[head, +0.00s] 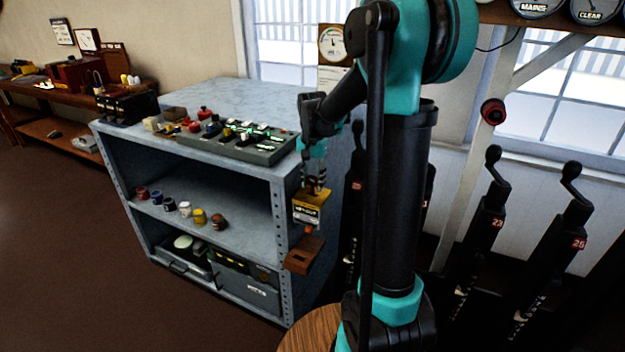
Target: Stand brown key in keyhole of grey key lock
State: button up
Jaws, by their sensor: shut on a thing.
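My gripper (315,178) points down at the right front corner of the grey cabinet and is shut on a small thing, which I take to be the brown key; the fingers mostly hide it. Just below the fingertips is a small box with a yellow top and a dark grey front with a pale label (306,213), apparently the grey key lock. Its keyhole cannot be made out. I cannot tell whether the key touches the lock. A brown block (303,256) sits below the box, in front of the cabinet's corner post.
The grey cabinet (215,95) carries a tray of switches (262,152) and small coloured items on top. Several small jars (185,209) stand on its middle shelf. Tall black levers (488,220) stand at the right. Open floor (70,250) lies at the left.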

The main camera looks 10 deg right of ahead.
jog(key=shift+f, duration=0.25)
jog(key=shift+f, duration=0.35)
jog(key=shift+f, duration=0.5)
jog(key=o, duration=1.2)
jog(key=shift+c, duration=0.2)
jog(key=shift+r, duration=0.1)
jog(key=shift+r, duration=3.45)
